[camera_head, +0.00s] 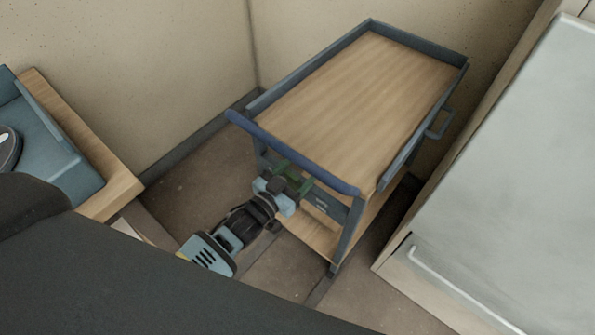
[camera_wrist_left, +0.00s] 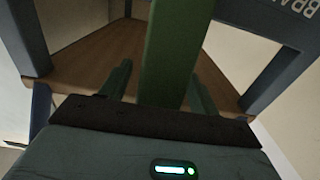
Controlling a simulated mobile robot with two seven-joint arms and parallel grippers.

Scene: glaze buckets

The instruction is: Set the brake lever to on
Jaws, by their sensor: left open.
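The cart has a wooden top (camera_head: 350,95) with a grey rim and a blue push handle (camera_head: 290,152) along its near end. The brake lever is a green bar (camera_wrist_left: 175,50) in the left wrist view, standing between my left fingers. My left gripper (camera_head: 293,174) is open, just under the push handle at the cart's near end; its fingers also show in the wrist view (camera_wrist_left: 160,85) on both sides of the lever. A grey panel (camera_wrist_left: 265,18) with partly cut-off "BRA" lettering is behind. Contact with the lever cannot be told. My right gripper is out of view.
A cabinet with a pale grey top (camera_head: 510,150) stands close to the cart's right. A wooden bench (camera_head: 95,165) with a blue-grey tray (camera_head: 55,150) is at the left. Walls close off the back. Some bare floor (camera_head: 200,165) lies left of the cart.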

